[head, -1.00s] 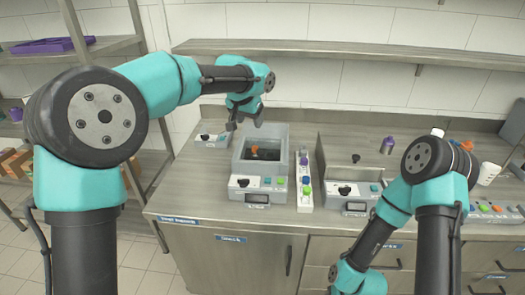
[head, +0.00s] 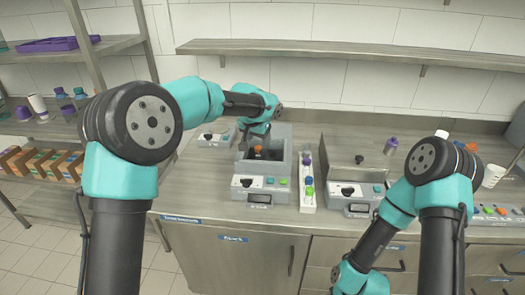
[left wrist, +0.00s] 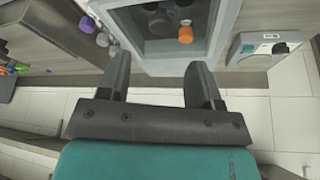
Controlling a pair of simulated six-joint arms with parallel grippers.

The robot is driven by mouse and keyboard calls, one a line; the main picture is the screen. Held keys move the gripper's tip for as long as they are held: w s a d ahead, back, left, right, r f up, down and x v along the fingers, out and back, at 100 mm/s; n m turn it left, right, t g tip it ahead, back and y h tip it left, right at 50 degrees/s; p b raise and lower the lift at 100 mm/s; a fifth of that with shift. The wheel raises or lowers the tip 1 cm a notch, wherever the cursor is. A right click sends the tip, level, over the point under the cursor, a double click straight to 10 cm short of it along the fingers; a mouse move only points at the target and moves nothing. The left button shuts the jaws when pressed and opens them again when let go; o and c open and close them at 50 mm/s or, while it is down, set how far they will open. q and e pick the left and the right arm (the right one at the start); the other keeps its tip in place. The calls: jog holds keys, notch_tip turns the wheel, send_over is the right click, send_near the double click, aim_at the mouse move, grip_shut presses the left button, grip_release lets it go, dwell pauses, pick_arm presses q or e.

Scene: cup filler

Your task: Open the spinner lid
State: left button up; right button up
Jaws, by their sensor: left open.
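A grey box-shaped machine (head: 283,153), which I take for the spinner, stands on the counter with a dark knob, a small display and coloured buttons on its front. Through its dark top, an orange-capped item (head: 259,149) shows inside; it also shows in the left wrist view (left wrist: 185,35). I cannot tell how the lid sits. My left gripper (head: 243,148) is at the machine's far left rim. In the left wrist view the left gripper (left wrist: 158,65) is open and empty, with its fingers near the edge of the grey frame (left wrist: 170,66).
A small control box (head: 214,135) stands left of the machine. A white rack (head: 307,183) with coloured tops stands close on its right. Further right is another machine with an upright panel (head: 352,158).

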aim_at(263, 152)
pick_arm(q)
jog(key=x, duration=0.8)
jog(key=shift+w+f, duration=0.1)
jog(key=shift+c, duration=0.2)
grip_shut()
